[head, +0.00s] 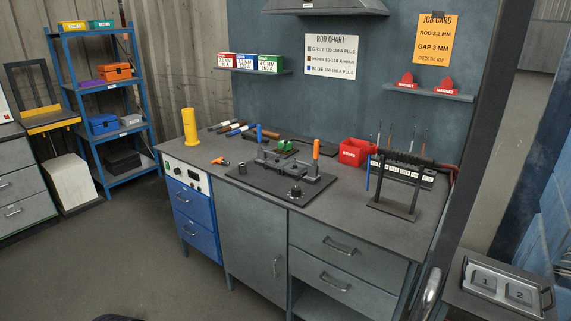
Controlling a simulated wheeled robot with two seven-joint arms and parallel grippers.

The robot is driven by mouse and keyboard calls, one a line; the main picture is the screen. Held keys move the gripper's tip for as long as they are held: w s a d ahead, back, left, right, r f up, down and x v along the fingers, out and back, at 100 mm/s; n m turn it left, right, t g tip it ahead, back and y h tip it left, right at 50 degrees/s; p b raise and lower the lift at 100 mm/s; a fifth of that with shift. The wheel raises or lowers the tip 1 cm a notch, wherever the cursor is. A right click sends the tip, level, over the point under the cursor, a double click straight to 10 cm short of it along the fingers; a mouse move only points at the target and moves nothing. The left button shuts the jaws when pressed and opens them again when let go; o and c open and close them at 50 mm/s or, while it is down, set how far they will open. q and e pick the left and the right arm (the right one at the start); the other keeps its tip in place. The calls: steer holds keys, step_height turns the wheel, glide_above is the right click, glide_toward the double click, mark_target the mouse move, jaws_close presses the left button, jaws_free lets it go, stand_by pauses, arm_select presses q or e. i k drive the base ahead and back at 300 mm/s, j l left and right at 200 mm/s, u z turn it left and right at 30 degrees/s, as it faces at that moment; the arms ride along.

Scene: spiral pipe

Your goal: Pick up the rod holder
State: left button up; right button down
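A small orange-and-black tool (220,161) lies on the left part of the grey workbench top (330,213), above the blue drawer unit; it may be the rod holder, but it is too small to be sure. A black rack (398,185) with a small labelled strip stands upright at the right of the bench, with thin rods around it. Neither of my grippers shows in the head view.
A dark plate (262,184) with a metal fixture sits mid-bench. A yellow cylinder (189,129) stands at the back left, a red box (353,152) at the back right. Floor before the bench is clear.

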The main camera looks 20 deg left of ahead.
mark_target(412, 158)
steer(key=j+z, duration=2.25)
steer(key=j+u, duration=0.35)
steer(key=i+j+u, duration=0.1)
steer(key=u, duration=0.25)
